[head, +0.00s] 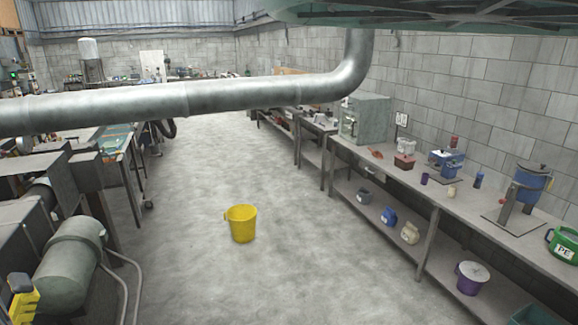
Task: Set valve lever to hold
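I cannot pick out a valve lever for certain. On the right bench a blue vessel (533,181) stands on a grey stand with a dark part on top; any lever on it is too small to tell. Farther back on the same bench is a blue device (446,163) with a reddish part above it. Its details are also too small to read. My gripper is not in view.
A yellow bucket (242,223) stands on the open concrete floor (190,270). The right bench (405,180) runs along the block wall, with containers on it and its lower shelf. Machinery (70,258) lines the left. A large metal duct (190,98) crosses high up.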

